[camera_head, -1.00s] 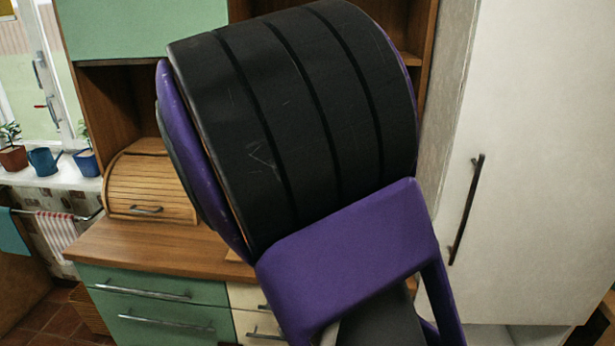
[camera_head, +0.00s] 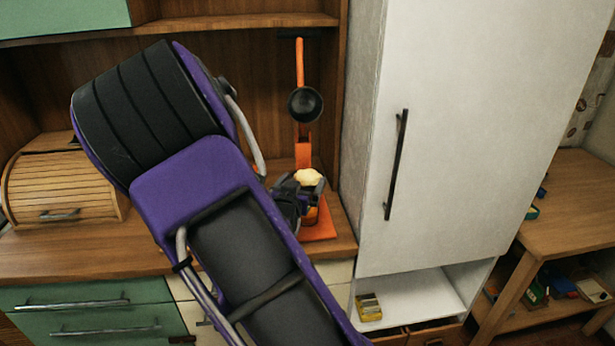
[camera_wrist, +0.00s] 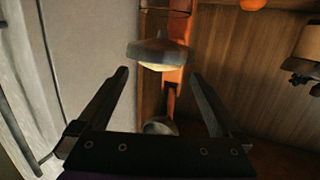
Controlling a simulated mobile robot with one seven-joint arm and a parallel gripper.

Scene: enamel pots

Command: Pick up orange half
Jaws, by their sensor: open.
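My gripper (camera_wrist: 159,73) is open, with nothing between its fingertips in the wrist view. In the head view my gripper (camera_head: 288,198) is small and partly hidden behind my arm, close to an orange stand (camera_head: 303,153) on the wooden counter. A pale yellow, rounded thing (camera_head: 307,177) shows just above and right of it; I cannot tell whether this is the orange half. In the wrist view a grey, cone-like part (camera_wrist: 158,50) with a pale underside lies beyond the fingertips. A round orange thing (camera_wrist: 253,4) is cut off by the top edge, away from the fingers; its cut face cannot be made out.
A black round pan-like part (camera_head: 305,104) hangs on the orange stand. A tall white cabinet (camera_head: 455,120) stands close on the right. A wooden bread box (camera_head: 65,190) sits on the left of the counter (camera_head: 110,245). A wooden shelf (camera_head: 235,22) is above.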

